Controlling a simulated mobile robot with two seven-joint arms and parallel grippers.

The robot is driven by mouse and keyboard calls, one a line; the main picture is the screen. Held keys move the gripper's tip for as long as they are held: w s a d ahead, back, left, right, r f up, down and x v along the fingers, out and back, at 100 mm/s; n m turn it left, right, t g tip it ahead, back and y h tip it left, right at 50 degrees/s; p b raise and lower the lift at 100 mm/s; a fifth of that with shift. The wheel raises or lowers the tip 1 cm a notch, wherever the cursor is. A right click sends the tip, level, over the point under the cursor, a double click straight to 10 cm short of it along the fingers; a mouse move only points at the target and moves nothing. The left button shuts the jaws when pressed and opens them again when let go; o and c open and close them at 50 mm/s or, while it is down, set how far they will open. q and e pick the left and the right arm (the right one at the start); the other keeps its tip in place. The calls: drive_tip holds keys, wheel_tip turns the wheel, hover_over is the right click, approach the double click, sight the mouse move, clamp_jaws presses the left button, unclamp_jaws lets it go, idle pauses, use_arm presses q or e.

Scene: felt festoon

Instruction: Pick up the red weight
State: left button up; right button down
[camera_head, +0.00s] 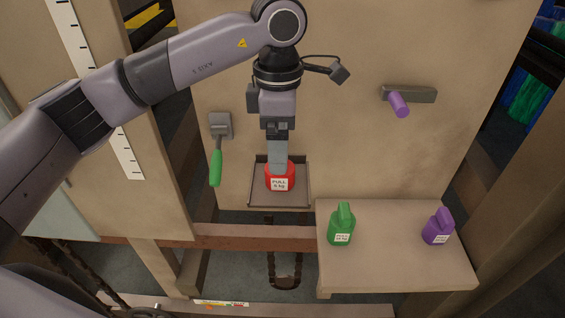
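The red weight (280,179) sits in a small dark tray (294,202) fixed to the front of the wooden panel. It carries a white label reading "PULL" and a weight in kg. My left gripper (278,162) points straight down over it, with its fingers at the weight's top. The fingers hide the weight's handle, and I cannot tell whether they are closed on it. My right gripper is not in view.
A green weight (340,228) and a purple weight (437,228) stand on a wooden shelf (390,272) at the lower right. A green-handled lever (216,165) and a purple-handled lever (399,104) stick out from the panel (350,150). A chain hangs below the tray.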

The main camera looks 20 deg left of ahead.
sight(285, 182)
use_arm(q)
drive_tip(key=f, duration=0.2)
drive_tip(key=f+p, duration=0.1)
drive_tip(key=f, duration=0.2)
drive_tip(key=shift+s+f, duration=0.3)
drive_tip(key=shift+s, duration=0.05)
drive_tip(key=shift+r, duration=0.1)
drive_tip(key=c, duration=1.3)
